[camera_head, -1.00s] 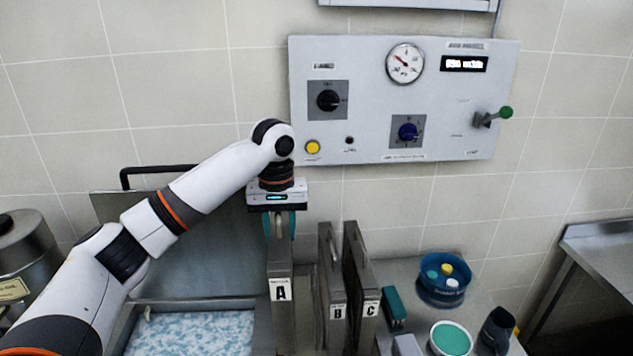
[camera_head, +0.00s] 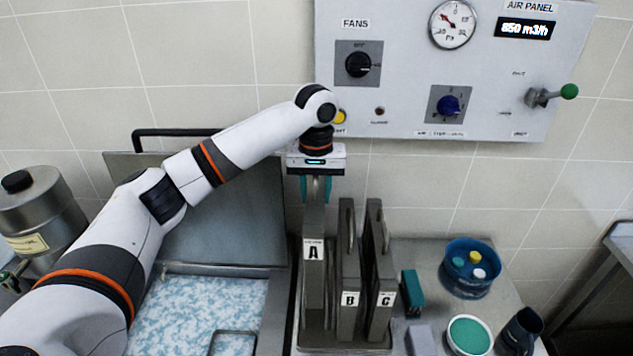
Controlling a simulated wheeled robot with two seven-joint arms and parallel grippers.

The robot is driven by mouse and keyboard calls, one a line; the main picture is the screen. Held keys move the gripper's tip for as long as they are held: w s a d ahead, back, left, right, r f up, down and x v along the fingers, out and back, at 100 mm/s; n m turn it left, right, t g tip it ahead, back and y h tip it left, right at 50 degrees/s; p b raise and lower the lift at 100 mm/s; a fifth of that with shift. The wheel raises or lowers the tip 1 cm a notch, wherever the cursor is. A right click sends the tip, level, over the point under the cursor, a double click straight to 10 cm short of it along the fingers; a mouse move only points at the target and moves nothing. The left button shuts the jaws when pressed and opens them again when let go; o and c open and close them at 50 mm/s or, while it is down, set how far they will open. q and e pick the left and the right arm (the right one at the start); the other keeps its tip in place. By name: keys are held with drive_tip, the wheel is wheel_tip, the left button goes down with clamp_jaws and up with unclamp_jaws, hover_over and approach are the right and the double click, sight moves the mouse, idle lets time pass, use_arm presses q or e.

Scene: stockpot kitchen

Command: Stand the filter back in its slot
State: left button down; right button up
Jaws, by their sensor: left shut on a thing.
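My left gripper (camera_head: 316,188) points down and is shut on the top handle of filter A (camera_head: 314,270), a grey upright panel with a white "A" label. Filter A hangs upright beside filter B (camera_head: 348,299) and filter C (camera_head: 383,302), at the left part of the rack (camera_head: 345,347). Filters B and C stand in the rack, and A's label sits higher than theirs. I cannot tell whether the lower edge of A is inside its slot. My right gripper is not in view.
A basin (camera_head: 205,305) with blue-white liquid and an open lid (camera_head: 225,212) lies left of the rack. Right of it are a teal block (camera_head: 413,291), a blue tub (camera_head: 470,284), a teal-filled bowl (camera_head: 469,337) and a dark mug (camera_head: 521,333). The air panel (camera_head: 420,100) is behind.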

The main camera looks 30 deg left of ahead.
use_arm(q)
drive_tip(key=shift+w+f, duration=0.15)
drive_tip(key=shift+f, duration=1.4)
wheel_tip(320, 180, down, 11)
drive_tip(key=b, duration=0.1)
drive_tip(key=shift+r, duration=0.2)
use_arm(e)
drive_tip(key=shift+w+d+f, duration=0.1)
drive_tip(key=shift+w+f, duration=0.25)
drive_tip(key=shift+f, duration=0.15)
use_arm(q)
drive_tip(key=shift+f, duration=0.85)
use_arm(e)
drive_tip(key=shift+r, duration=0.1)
use_arm(q)
drive_tip(key=c, duration=0.8)
unclamp_jaws()
drive_tip(key=shift+c, duration=0.2)
drive_tip(key=shift+f, duration=0.1)
wheel_tip(320, 180, up, 12)
drive_tip(key=b, duration=0.4)
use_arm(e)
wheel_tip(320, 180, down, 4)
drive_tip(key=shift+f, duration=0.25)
